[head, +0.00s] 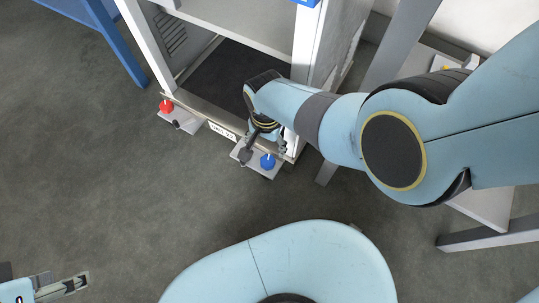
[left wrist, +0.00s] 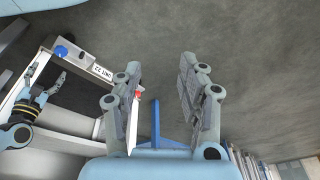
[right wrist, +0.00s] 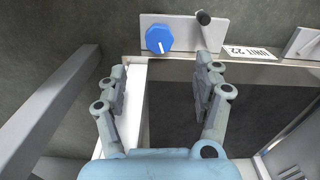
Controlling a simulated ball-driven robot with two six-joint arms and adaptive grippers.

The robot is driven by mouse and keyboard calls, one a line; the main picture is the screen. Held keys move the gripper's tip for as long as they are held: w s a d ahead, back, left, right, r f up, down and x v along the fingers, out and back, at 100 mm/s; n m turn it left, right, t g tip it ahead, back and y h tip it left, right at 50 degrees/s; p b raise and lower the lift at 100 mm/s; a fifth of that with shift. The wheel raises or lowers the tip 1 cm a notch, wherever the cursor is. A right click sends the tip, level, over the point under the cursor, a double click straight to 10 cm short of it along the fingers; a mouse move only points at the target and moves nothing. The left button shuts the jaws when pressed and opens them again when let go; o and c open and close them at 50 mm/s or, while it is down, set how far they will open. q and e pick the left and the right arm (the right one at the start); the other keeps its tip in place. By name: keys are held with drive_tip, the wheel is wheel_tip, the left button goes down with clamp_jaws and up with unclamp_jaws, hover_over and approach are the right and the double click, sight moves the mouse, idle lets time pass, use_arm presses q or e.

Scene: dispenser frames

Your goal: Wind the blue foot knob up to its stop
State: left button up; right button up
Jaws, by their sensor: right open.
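The blue foot knob (head: 267,161) sits on a grey foot plate at the front right corner of the dispenser frame. In the right wrist view the knob (right wrist: 159,39) is a round blue dial with a white line on its lower half. My right gripper (right wrist: 165,78) is open, with the knob just beyond its fingertips and nothing between them. In the head view the right gripper (head: 264,150) hangs over the plate, partly hidden by its arm. My left gripper (head: 68,285) is open and empty over the floor, at lower left; its fingers (left wrist: 160,72) show apart.
A dark peg (right wrist: 204,18) stands beside the knob on the same plate. A "UNIT 22" label (right wrist: 249,52) is on the frame's front edge. A red knob (head: 166,105) is on the other front foot. A grey post (right wrist: 50,110) stands close by. Open floor (head: 120,200) lies in front.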

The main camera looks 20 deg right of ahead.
sight(268, 161)
drive_tip(key=f+b, duration=0.1)
drive_tip(key=f, duration=0.2)
drive_tip(key=shift+s+b, duration=0.2)
drive_tip(key=shift+b, duration=0.15)
wheel_tip(268, 161, down, 3)
drive_tip(key=b, duration=0.3)
drive_tip(key=shift+w+f, duration=0.1)
drive_tip(key=shift+f, duration=0.05)
drive_tip(key=shift+f+b, duration=0.55)
drive_tip(key=shift+f, duration=0.1)
drive_tip(key=shift+f+b, duration=0.7)
drive_tip(key=shift+f, duration=0.15)
use_arm(q)
wheel_tip(268, 161, down, 7)
drive_tip(key=w+d+t, duration=0.1)
drive_tip(key=w+t, duration=0.1)
drive_tip(key=t, duration=0.6)
drive_tip(key=shift+d+r+t+h+b, duration=0.2)
drive_tip(key=shift+t+h+b, duration=0.1)
drive_tip(key=shift+t, duration=0.1)
use_arm(e)
drive_tip(key=shift+f, duration=0.3)
use_arm(q)
drive_tip(key=shift+w, duration=0.1)
use_arm(e)
drive_tip(key=c, duration=1.2)
